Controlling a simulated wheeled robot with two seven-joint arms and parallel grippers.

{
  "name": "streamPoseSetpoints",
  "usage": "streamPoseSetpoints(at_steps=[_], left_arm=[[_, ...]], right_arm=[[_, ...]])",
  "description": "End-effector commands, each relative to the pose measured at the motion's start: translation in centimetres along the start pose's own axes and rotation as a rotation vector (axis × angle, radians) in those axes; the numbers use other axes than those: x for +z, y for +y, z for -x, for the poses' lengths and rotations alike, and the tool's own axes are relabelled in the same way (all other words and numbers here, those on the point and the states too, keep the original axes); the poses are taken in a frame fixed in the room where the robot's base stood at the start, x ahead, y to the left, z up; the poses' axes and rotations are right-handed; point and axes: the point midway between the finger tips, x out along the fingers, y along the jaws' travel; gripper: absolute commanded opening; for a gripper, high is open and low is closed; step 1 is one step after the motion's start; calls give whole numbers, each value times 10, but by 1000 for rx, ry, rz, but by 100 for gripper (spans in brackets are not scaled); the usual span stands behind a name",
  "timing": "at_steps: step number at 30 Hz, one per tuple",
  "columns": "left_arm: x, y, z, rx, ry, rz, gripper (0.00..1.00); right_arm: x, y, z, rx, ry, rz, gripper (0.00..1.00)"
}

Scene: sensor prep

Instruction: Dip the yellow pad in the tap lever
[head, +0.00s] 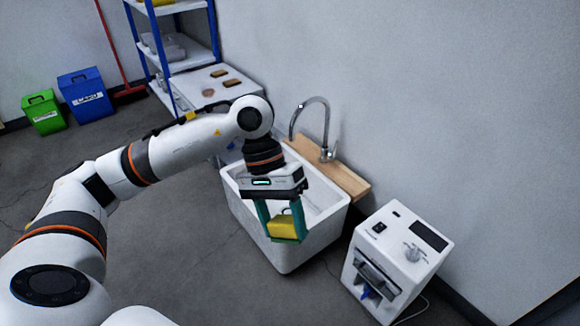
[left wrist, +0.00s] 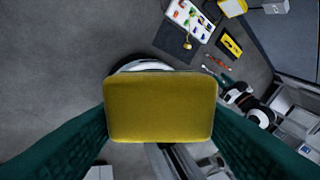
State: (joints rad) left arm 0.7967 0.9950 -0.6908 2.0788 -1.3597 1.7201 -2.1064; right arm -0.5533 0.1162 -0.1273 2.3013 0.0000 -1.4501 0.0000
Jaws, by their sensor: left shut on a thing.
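My left gripper (head: 287,236) is shut on the yellow pad (head: 281,224), with a green finger on each side of it. The gripper points down, and the pad appears in front of the white sink (head: 256,240), overlapping its front wall; I cannot tell its exact height or distance. In the left wrist view the pad (left wrist: 160,107) fills the middle between the two fingers. A curved metal tap (head: 314,100) rises behind the sink on a wooden board, with the tap lever (head: 333,148) at its base. My right gripper is not in view.
A white machine (head: 400,255) with a knob stands right of the sink. A blue-framed shelf (head: 166,55) with small items stands behind my arm. Green (head: 42,112) and blue (head: 86,95) bins and a red broom (head: 112,50) stand at the back left. The floor left of the sink is clear.

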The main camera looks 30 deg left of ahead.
Motion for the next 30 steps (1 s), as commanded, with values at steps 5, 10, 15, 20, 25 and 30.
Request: streamPoseSetpoints(at_steps=[5, 10, 15, 20, 25, 30], left_arm=[[-16, 0, 8, 2, -2, -1, 38], [-32, 0, 15, 2, -2, 0, 38], [-46, -1, 22, 1, -2, 0, 38], [-53, -1, 25, 2, -1, 0, 38], [-54, -1, 25, 1, 0, 1, 38], [-54, -1, 25, 1, 0, 0, 38]], right_arm=[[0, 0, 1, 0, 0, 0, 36], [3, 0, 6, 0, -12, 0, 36], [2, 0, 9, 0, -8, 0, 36], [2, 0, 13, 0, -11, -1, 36], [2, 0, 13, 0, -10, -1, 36], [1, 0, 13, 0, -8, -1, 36]])
